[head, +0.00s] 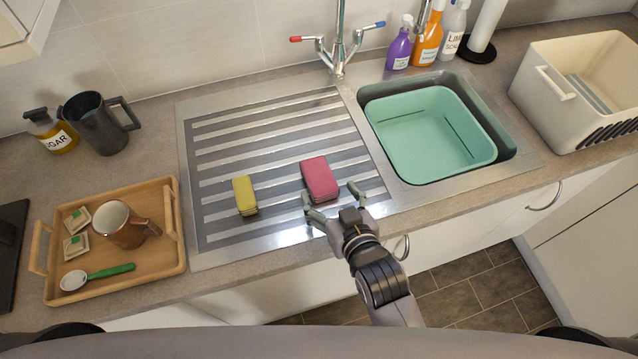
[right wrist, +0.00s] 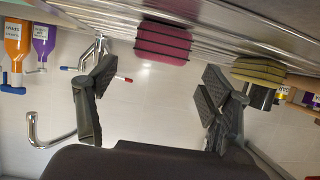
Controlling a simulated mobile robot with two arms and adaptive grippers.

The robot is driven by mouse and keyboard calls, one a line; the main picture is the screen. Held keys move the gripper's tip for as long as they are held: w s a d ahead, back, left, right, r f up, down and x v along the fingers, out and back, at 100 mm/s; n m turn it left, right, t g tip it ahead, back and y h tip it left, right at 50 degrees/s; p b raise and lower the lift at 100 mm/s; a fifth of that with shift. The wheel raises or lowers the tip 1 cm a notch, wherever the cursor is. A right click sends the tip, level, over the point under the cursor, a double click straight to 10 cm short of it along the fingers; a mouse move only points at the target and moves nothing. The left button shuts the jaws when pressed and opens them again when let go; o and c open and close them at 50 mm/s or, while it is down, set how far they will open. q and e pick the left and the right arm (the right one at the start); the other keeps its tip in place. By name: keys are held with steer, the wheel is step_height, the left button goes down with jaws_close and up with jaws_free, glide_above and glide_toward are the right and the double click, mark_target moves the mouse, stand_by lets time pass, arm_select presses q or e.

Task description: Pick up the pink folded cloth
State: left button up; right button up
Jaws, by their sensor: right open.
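The pink folded cloth (head: 319,179) lies on the ribbed steel draining board (head: 228,130), near its front right part. My right gripper (head: 334,197) is open and empty, just in front of the cloth, with its fingers spread toward it. In the right wrist view the cloth (right wrist: 163,43) shows beyond the two fingers, between them and apart from both. The right gripper (right wrist: 150,105) is seen from behind there. My left gripper is not in view.
A yellow folded cloth (head: 244,195) lies left of the pink one. A green basin (head: 476,161) sits in the sink at right. A wooden tray (head: 160,262) with a mug stands at left. The tap (head: 338,62) rises behind the board.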

mark_target(321, 178)
steer(key=b+x, duration=0.4)
steer(key=x, duration=0.1)
steer(key=shift+w, duration=0.2)
steer(key=shift+w+a, duration=0.15)
steer(key=shift+w, duration=0.15)
steer(key=shift+r, duration=0.1)
steer(key=shift+s, duration=0.1)
steer(key=shift+c, duration=0.5)
steer(key=c, duration=1)
steer(key=shift+c, duration=0.2)
